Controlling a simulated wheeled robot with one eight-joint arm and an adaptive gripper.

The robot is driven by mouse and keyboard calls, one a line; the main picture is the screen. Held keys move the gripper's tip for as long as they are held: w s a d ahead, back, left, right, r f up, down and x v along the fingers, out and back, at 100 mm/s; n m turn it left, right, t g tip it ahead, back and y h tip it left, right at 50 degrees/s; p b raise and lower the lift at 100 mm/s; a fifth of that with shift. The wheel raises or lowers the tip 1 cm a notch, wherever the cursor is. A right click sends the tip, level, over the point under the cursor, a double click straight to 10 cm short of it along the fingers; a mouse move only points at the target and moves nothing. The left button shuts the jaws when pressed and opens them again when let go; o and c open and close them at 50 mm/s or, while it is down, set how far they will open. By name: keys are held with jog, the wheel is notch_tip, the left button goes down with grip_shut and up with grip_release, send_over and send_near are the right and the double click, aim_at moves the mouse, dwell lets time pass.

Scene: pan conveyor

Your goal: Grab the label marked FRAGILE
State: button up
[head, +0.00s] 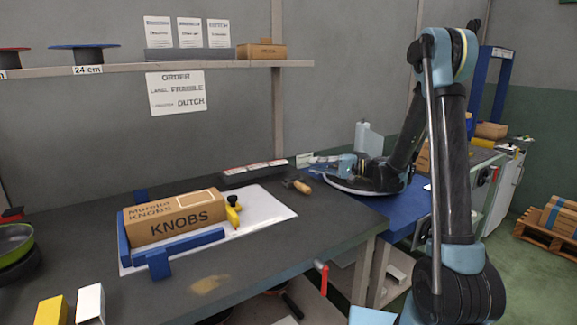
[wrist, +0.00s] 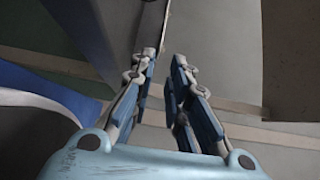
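A dark label holder (head: 253,174) lies at the back of the bench with several white and red labels along its top. Their print is too small to read, so I cannot tell which is FRAGILE. A small pale card (head: 305,160) shows just right of the holder, close to my fingertips; its print is unreadable too. My gripper (head: 318,162) is over the back right of the bench, right of the holder. No label shows clearly there.
A KNOBS carton (head: 177,217) sits in a blue fixture (head: 190,244) on a white sheet, beside a yellow-and-black item (head: 232,211). A wooden-handled tool (head: 300,187) lies below my gripper.

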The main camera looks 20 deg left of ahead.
jog(key=shift+s+a, duration=0.2)
jog(key=shift+a, duration=2.35)
jog(key=shift+s+a, duration=0.15)
jog(key=shift+a, duration=2.4)
grip_shut()
jog(key=shift+r, duration=1.25)
jog(key=d+r, duration=0.2)
jog(key=d, duration=0.5)
jog(key=w+d+r, duration=0.1)
jog(key=d+r, duration=0.2)
jog(key=d, duration=0.4)
